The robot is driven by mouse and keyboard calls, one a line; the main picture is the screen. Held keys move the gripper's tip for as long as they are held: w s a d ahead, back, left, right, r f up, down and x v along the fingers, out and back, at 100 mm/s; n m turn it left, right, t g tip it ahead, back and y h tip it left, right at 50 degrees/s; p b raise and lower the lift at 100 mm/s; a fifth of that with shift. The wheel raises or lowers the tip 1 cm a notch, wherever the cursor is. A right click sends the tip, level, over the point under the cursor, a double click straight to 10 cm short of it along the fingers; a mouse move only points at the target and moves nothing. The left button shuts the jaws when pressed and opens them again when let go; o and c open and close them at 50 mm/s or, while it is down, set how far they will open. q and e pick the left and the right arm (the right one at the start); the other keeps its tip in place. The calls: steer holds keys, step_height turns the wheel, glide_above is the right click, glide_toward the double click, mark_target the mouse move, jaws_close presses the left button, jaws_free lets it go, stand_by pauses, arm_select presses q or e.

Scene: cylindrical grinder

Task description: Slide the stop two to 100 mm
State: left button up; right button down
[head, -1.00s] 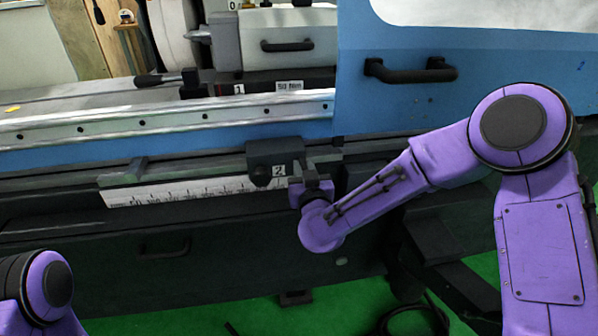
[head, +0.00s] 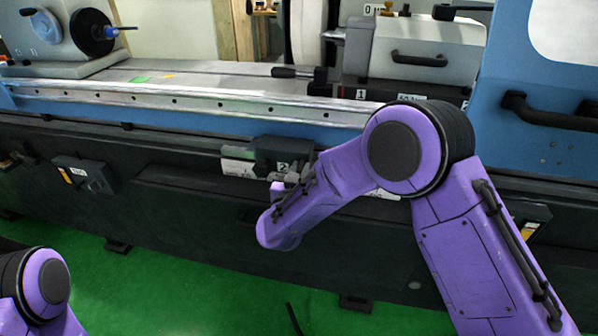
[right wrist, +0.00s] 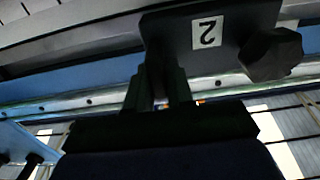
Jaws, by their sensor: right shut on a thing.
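Stop two (head: 283,156) is a dark block with a white "2" label, set on the rail along the machine's front. A short piece of the white scale (head: 238,168) shows at its left, and another bit shows right of my arm; the rest is hidden. The marks are too small to read. My right gripper (head: 294,180) is at the stop's lower front, shut on it, partly hidden by my own arm. In the right wrist view, the gripper fingers (right wrist: 158,85) meet the stop (right wrist: 205,35) beside its dark knob (right wrist: 271,54). My left gripper is out of view.
A dark block with a white label (head: 85,173) sits farther left on the machine front. A blue door with a handle (head: 550,113) stands at the right. Green floor (head: 190,285) lies below.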

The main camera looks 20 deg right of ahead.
steer(key=shift+w+a, duration=0.15)
steer(key=shift+a, duration=0.15)
steer(key=c, duration=1.1)
jaws_free()
steer(key=v, duration=1)
steer(key=shift+s+a+f, duration=0.1)
steer(key=shift+s, duration=0.1)
